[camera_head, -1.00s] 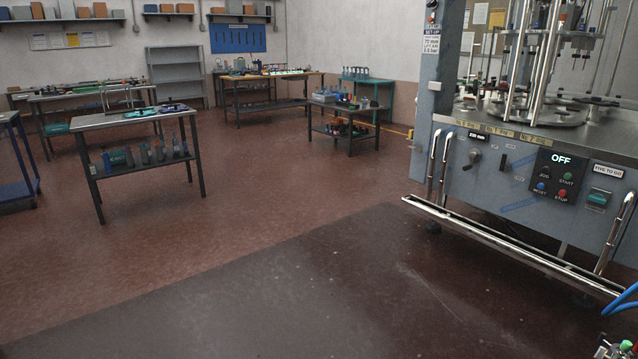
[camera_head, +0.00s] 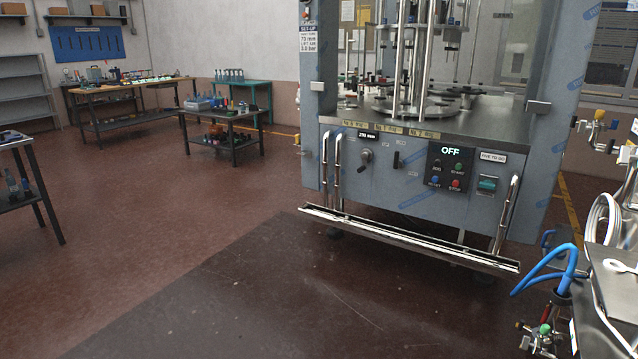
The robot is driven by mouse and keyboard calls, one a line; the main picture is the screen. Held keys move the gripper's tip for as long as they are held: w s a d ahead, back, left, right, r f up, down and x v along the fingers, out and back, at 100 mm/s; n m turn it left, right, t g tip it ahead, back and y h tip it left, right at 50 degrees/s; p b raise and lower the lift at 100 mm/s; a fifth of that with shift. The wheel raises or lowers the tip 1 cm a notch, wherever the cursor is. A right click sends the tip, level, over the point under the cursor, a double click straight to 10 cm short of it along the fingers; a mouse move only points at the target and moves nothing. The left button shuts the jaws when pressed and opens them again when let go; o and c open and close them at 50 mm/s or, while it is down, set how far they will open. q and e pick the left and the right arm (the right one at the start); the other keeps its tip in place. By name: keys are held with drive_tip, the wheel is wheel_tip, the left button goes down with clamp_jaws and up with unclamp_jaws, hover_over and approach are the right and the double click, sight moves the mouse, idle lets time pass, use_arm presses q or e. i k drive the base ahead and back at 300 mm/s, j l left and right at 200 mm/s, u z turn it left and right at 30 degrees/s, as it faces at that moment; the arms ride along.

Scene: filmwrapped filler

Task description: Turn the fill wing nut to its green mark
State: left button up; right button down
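A grey-blue filling machine (camera_head: 345,185) stands right of centre, its film wrap lettered in blue. On its front panel are a round metal knob (camera_head: 366,156) under a 250 mm readout and a small dark handle (camera_head: 397,160). I cannot tell whether either is the fill wing nut, and no green mark on them can be made out. The control box (camera_head: 450,167) reads OFF and has several buttons. Neither of my grippers is in view.
A steel rail (camera_head: 400,240) runs low along the machine's front. Another steel unit (camera_head: 610,285) with blue hoses (camera_head: 548,270) and valves (camera_head: 545,330) stands at the right edge. Workbenches (camera_head: 137,105) stand at the back left. The floor (camera_head: 200,250) in front is clear.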

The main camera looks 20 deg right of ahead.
sight(582, 126)
drive_tip(key=i+z, duration=0.3)
drive_tip(key=i, duration=0.6)
drive_tip(key=u, duration=8.85)
